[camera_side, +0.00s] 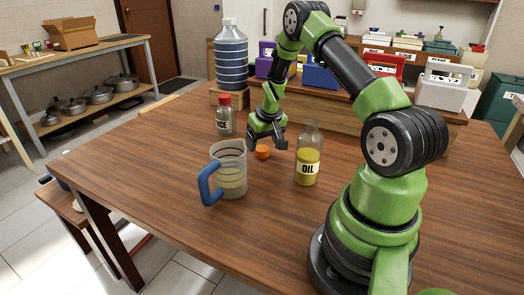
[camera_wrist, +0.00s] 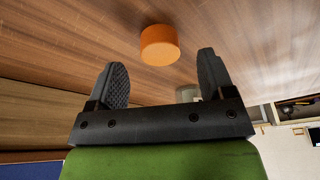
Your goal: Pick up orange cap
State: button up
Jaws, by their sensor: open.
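The orange cap (camera_side: 262,152) lies on the wooden table between the measuring jug and the oil bottle. In the wrist view the orange cap (camera_wrist: 159,45) sits just beyond my fingertips, roughly midway between them and a little towards the left of centre. My gripper (camera_side: 267,146) is low over the table, right at the cap. It also shows in the wrist view (camera_wrist: 160,72), with its two dark fingers spread apart and nothing between them. The fingers do not appear to touch the cap.
A measuring jug (camera_side: 230,172) with a blue handle stands to the front left. The oil bottle (camera_side: 308,160) stands close on the right. A red-capped bottle (camera_side: 225,118) is behind left. A big water bottle (camera_side: 230,58) and coloured bins stand at the back. The table (camera_side: 150,165) is clear at left.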

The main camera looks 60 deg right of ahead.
aim_at(262, 148)
jog(key=shift+x, duration=1.5)
jog(key=shift+c, duration=0.3)
jog(key=c, duration=0.9)
jog(key=shift+c, duration=0.2)
jog(key=shift+r, duration=0.15)
jog(key=w+d+r+v, duration=0.1)
jog(key=d+v, duration=0.1)
jog(key=v, duration=0.9)
jog(key=s+a+r, duration=0.2)
jog(key=s+r, duration=0.1)
jog(key=s, duration=0.1)
jog(key=s+a+r, duration=0.1)
jog(key=s+r, duration=0.2)
jog(key=s, duration=0.2)
jog(key=s+a+r, duration=0.2)
jog(key=s+r, duration=0.2)
jog(key=s, duration=0.1)
jog(key=shift+a, duration=0.4)
